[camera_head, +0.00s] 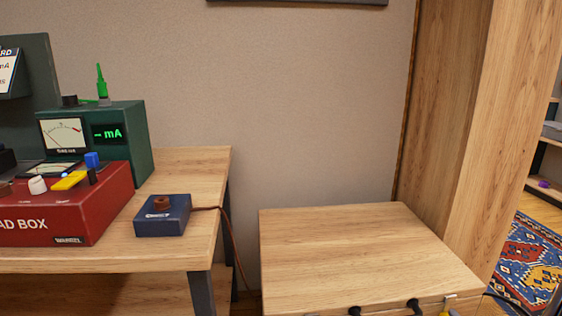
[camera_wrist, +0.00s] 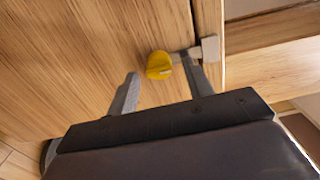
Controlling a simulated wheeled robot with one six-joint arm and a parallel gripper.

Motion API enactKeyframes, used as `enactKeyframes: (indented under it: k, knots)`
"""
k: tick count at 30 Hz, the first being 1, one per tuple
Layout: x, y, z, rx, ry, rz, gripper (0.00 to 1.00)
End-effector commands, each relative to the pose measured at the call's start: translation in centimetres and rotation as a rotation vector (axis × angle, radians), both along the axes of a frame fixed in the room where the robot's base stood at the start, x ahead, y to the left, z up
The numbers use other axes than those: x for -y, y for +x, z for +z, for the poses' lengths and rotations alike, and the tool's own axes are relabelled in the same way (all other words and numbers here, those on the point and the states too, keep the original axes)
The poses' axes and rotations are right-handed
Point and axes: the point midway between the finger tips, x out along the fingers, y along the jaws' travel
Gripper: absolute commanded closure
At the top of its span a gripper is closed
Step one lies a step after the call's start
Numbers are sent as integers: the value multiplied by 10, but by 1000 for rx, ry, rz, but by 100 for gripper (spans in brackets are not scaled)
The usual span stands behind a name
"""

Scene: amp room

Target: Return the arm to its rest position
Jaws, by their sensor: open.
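My gripper (camera_wrist: 162,72) shows in the wrist view with its two grey fingers spread apart. A yellow rounded piece (camera_wrist: 158,65) shows between and just beyond the fingertips, next to a pale metal fitting (camera_wrist: 209,48) on a wooden surface (camera_wrist: 80,50). Neither finger is clearly closed on the yellow piece; whether one touches it I cannot tell. I cannot make out my gripper in the head view. A bit of yellow (camera_head: 447,313) shows there at the bottom edge, below a small metal fitting (camera_head: 450,297).
A wooden cabinet top (camera_head: 360,245) is bare, with two black knobs (camera_head: 414,305) at its front edge. On the left bench (camera_head: 190,165) stand a red load box (camera_head: 70,220), a green meter (camera_head: 120,150) and a blue box (camera_head: 163,222) with a cable. A wooden post (camera_head: 510,120) rises at right.

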Motion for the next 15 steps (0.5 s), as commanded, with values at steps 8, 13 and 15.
enactKeyframes:
  k: [8,13,15]
  knots:
    - [5,-41,2,-2,-3,-5,51]
    - [7,-70,2,-1,-4,-4,51]
    - [7,-81,2,-2,-3,-4,51]
